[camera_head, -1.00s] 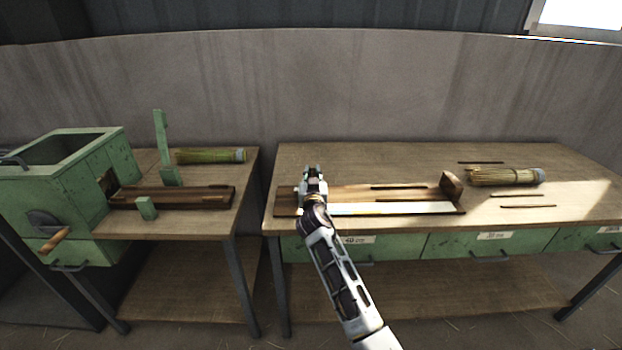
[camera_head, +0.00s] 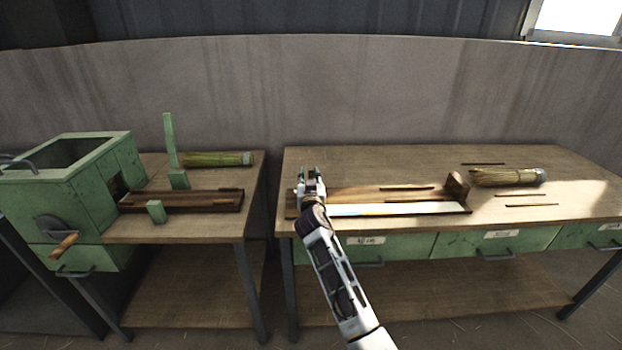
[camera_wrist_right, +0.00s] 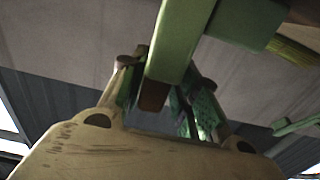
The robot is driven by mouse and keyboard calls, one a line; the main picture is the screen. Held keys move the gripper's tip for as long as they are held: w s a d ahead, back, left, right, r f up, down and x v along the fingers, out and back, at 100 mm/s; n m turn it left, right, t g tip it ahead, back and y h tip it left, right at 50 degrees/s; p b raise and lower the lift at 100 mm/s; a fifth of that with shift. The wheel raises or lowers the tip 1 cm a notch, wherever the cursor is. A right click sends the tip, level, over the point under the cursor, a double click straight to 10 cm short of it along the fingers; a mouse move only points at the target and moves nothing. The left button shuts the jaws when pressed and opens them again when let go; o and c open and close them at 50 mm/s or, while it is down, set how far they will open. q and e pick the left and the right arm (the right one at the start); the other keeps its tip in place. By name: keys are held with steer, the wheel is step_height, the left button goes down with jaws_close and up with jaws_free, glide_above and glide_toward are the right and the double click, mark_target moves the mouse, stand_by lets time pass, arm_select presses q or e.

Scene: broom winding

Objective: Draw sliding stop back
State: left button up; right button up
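My right gripper (camera_head: 310,175) is over the left end of a wooden measuring board (camera_head: 350,195) on the right table. Its two fingertips stand apart. In the right wrist view, which looks upside down, a green bar (camera_wrist_right: 182,45) runs between the open fingers (camera_wrist_right: 165,85), with a brown piece (camera_wrist_right: 153,96) near its end. The bar looks like the sliding stop; the gripper hides it in the head view. Whether the fingers touch it I cannot tell. A wooden block (camera_head: 457,187) stands at the board's right end. My left gripper is out of view.
A straw bundle (camera_head: 508,177) and thin sticks (camera_head: 525,205) lie on the right table (camera_head: 400,162). The left table holds a green crank machine (camera_head: 70,180), a green post (camera_head: 170,140), a wooden rail (camera_head: 195,200) and a greenish bundle (camera_head: 215,159). A gap separates the tables.

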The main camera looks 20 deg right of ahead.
steer(key=shift+o, duration=0.3)
steer(key=shift+d+r, duration=0.1)
steer(key=shift+d, duration=0.05)
steer(key=shift+r, duration=4.95)
steer(key=shift+f, duration=0.1)
